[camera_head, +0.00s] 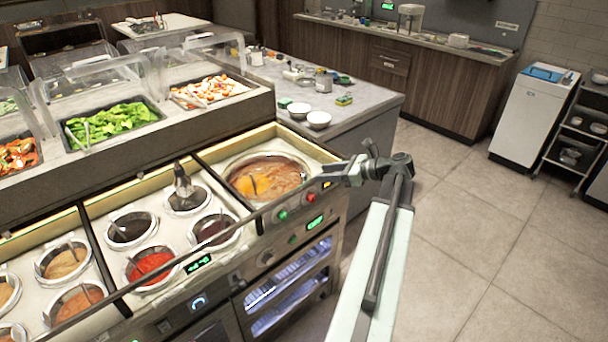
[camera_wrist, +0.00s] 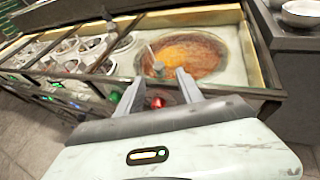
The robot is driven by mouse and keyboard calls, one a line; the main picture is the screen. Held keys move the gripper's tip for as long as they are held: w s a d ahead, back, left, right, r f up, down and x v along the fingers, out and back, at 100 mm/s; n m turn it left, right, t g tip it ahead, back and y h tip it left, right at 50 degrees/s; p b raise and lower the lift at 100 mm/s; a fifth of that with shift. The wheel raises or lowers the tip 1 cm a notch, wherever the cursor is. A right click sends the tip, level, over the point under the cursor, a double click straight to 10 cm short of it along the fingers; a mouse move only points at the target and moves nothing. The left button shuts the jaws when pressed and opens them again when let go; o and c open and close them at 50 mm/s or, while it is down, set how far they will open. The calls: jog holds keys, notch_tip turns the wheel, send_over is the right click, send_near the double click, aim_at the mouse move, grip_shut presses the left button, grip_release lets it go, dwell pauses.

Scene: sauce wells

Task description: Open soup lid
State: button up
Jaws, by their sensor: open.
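The round soup well (camera_head: 267,178) sits in the right bay of the counter and shows orange-brown soup. It also shows in the wrist view (camera_wrist: 195,52), just beyond my fingers. A small upright piece (camera_head: 253,186) stands at its near left part; I cannot tell if it is a lid knob or a utensil. No separate opaque lid shows; a clear one over the soup cannot be told. My gripper (camera_head: 350,172) is off the counter's front right corner, to the right of the well. In the wrist view my gripper (camera_wrist: 158,82) is open, with nothing between its fingers.
Several smaller sauce wells, one with red sauce (camera_head: 150,265), lie left of the soup. A long rail (camera_head: 160,272) runs along the counter front. Salad trays (camera_head: 112,120) under clear guards stand behind. White bowls (camera_head: 318,119) sit on the grey counter.

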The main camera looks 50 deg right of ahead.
aim_at(308, 180)
jog(key=b+x, duration=0.2)
jog(key=x, duration=0.5)
jog(key=shift+s, duration=0.1)
grip_shut()
dwell(1.1)
